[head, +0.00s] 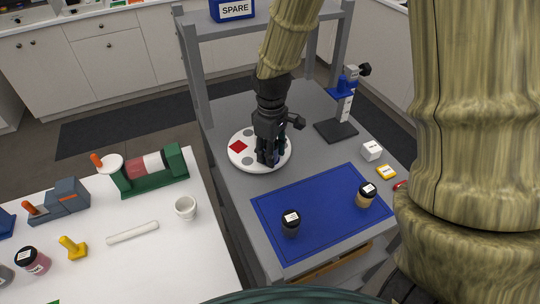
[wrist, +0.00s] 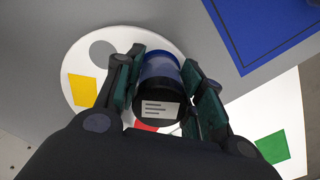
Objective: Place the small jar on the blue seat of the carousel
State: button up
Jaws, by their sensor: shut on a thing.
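My gripper (head: 268,158) is shut on a small jar (wrist: 159,98), which has a dark lid with a white label and a blue part beyond it in the wrist view. My gripper fingers in the wrist view (wrist: 160,92) lie on either side of it. The gripper is over the white round carousel (head: 237,158), which also shows in the wrist view (wrist: 75,55). A red seat (head: 238,147) and a yellow seat (wrist: 82,90) show. I cannot make out the blue seat, or whether the jar touches the carousel.
A blue mat (head: 325,205) holds a dark jar (head: 290,224) and a tan jar (head: 365,197). A stand with a blue part (head: 338,128) is behind right. A white block (head: 371,150) and yellow block (head: 386,171) lie to the right. Shelf posts (head: 196,80) rise behind.

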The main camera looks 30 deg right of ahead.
jog(key=shift+w+f, duration=0.1)
jog(key=shift+w, duration=0.1)
jog(key=shift+s, duration=0.2)
jog(key=o, duration=1)
jog(key=shift+w+f, duration=0.15)
notch_tip(320, 180, up, 12)
jog(key=shift+r+b, duration=0.25)
jog(key=shift+b, duration=0.5)
